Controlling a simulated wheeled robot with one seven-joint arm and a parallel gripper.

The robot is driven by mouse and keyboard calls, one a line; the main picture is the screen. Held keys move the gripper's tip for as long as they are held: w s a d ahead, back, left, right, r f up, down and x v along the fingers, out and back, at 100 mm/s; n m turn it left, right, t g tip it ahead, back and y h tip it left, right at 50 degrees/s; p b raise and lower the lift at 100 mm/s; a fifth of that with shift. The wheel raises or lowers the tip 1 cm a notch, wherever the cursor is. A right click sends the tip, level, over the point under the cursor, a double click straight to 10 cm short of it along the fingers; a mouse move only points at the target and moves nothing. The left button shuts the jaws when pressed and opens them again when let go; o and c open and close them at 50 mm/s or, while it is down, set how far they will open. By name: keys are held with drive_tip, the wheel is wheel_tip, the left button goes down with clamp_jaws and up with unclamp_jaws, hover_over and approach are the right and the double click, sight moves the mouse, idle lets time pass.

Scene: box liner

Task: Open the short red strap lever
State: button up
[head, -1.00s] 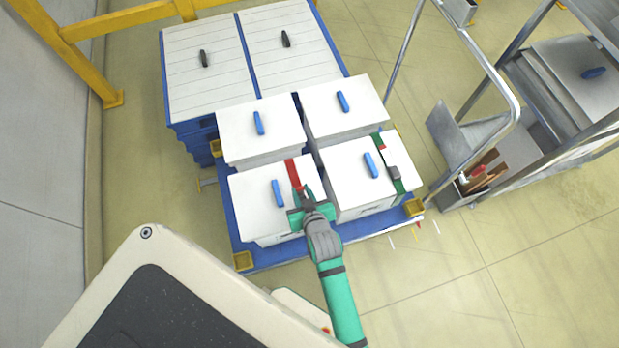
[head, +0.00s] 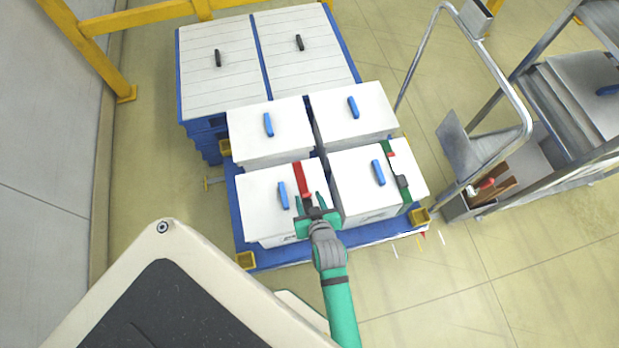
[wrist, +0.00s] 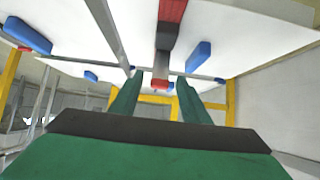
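The short red strap (head: 301,174) lies over the right side of the front-left white box (head: 262,190). In the wrist view the red strap (wrist: 172,10) runs into a dark grey buckle (wrist: 165,42), with a grey lever piece (wrist: 161,66) ending in a red tip (wrist: 153,84). My gripper (head: 310,196) is at the strap's near end, and its fingers stand apart with nothing held. In the wrist view the open fingers (wrist: 158,80) point toward the lever, which appears between them; contact cannot be told.
The front-right box (head: 360,190) with a green strap (head: 395,166) stands close on the right. More lidded boxes stand behind on the blue pallet (head: 300,252). A metal cart (head: 525,130) is at the right.

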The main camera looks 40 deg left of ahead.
drive_tip(key=shift+r, duration=0.15)
drive_tip(key=v, duration=1)
drive_tip(key=shift+s+d, duration=0.25)
drive_tip(key=shift+r, duration=0.1)
drive_tip(key=s+d+r+m+t+h, duration=0.2)
drive_tip(key=d+m+t, duration=0.1)
drive_tip(key=d, duration=0.3)
drive_tip(key=s+d+r+m+t+h, duration=0.1)
drive_tip(key=s+d+r+m+t, duration=0.1)
drive_tip(key=d, duration=0.3)
drive_tip(key=s+d+r+m+t+h, duration=0.3)
drive_tip(key=s+r+m+h, duration=0.2)
drive_tip(key=r, duration=0.3)
drive_tip(key=shift+s+t, duration=0.4)
drive_tip(key=shift+s, duration=0.1)
drive_tip(key=shift+c, duration=0.3)
